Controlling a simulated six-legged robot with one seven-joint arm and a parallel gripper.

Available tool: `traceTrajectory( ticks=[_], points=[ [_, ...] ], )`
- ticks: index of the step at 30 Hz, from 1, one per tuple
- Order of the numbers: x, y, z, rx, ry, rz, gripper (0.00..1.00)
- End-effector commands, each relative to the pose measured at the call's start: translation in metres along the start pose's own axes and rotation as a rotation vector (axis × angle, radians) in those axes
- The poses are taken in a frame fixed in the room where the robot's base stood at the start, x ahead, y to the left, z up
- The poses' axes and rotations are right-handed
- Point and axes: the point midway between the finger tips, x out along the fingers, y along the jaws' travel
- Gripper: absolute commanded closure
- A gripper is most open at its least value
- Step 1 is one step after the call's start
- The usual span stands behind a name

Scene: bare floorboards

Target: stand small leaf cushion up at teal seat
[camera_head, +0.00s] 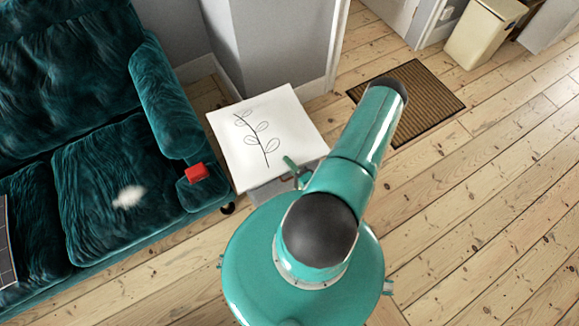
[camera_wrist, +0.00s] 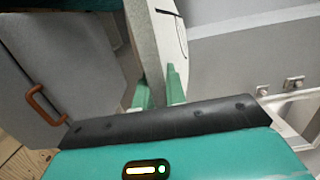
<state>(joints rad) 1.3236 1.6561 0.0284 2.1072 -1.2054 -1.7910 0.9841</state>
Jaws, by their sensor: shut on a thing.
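The small leaf cushion (camera_head: 255,120) is a white square with a black leaf sprig drawn on it, right of the sofa's arm in the head view. My gripper (camera_head: 295,172) is at its near edge, partly hidden by my arm. In the wrist view the cushion (camera_wrist: 150,45) shows edge-on, and my gripper's green fingers (camera_wrist: 159,92) are shut on it. The teal seat (camera_head: 110,165) is a velvet sofa on the left. The cushion is apart from the seat pads, beyond the sofa's arm (camera_head: 165,100).
A grey cabinet (camera_wrist: 50,75) with a copper handle stands close below the cushion. A red block (camera_head: 197,172) is at the sofa arm's front. A white fluffy patch (camera_head: 128,196) lies on the seat. A doormat (camera_head: 430,95) and a cream bin (camera_head: 480,35) are farther back. Floorboards at right are clear.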

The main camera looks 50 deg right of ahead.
Motion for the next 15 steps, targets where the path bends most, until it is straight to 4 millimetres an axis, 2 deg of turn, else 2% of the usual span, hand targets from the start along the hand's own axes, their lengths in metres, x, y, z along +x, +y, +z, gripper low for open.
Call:
traceTrajectory(
  ticks=[15],
  points=[
    [0.001,-0.070,-0.001,-0.002,-0.001,-0.003,1.00]
  ],
)
